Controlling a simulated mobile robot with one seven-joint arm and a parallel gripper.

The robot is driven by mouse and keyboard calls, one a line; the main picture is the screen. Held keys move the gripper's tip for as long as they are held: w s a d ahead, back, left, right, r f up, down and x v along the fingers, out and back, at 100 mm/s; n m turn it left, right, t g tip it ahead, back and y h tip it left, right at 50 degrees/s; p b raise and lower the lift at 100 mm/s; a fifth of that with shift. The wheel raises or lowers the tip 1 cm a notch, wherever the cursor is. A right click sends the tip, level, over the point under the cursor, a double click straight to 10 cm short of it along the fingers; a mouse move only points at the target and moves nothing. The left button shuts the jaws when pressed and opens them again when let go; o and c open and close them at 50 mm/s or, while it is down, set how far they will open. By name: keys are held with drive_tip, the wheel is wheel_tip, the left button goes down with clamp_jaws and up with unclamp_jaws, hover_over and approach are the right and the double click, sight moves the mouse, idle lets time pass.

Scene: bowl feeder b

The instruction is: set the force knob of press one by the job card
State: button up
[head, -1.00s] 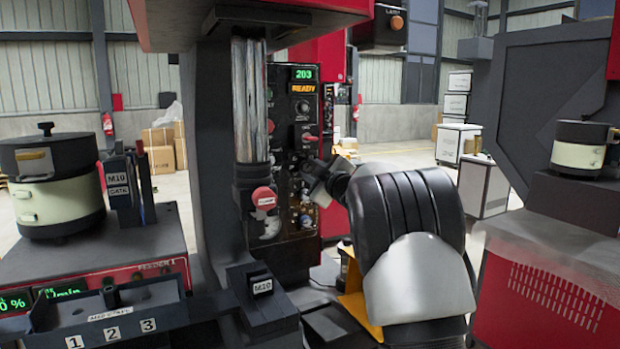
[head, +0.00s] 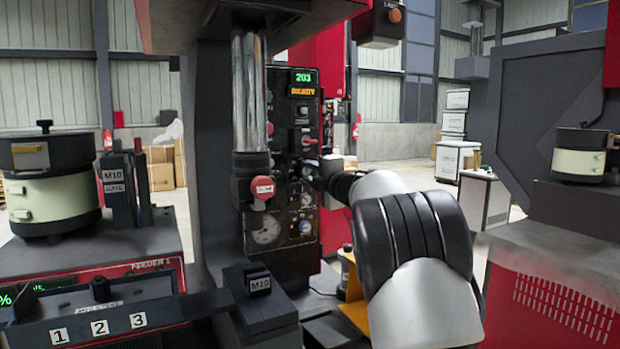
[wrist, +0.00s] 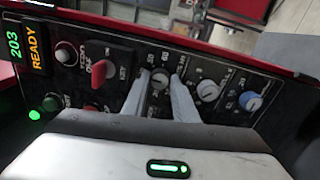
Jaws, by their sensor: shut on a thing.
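The press control panel (head: 290,160) stands on the centre column, with a green 203 display and an amber READY display. My gripper (wrist: 160,77) is at this panel in the wrist view, its two pale fingers on either side of a small round dial knob (wrist: 159,80). The fingers are shut on that knob. Its scale has small numbers, and its name and exact setting are too small to read. A grey-white knob (wrist: 207,91) and a blue knob (wrist: 250,101) sit to its right, apart from the fingers. In the head view my wrist mostly hides the gripper. I cannot make out a job card.
A red-handled selector (wrist: 103,70) and a red button (wrist: 90,108) are left of the fingers. A red mushroom button (head: 263,187) projects from the column. A round gauge (head: 265,228) is lower on the panel. A feeder bowl (head: 52,185) stands at left.

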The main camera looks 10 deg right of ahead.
drive_tip(key=shift+n, duration=0.4)
drive_tip(key=o, duration=1.1)
drive_tip(key=shift+c, duration=0.2)
drive_tip(key=v, duration=1.7)
drive_tip(key=shift+s, duration=0.2)
drive_tip(key=shift+d, duration=0.15)
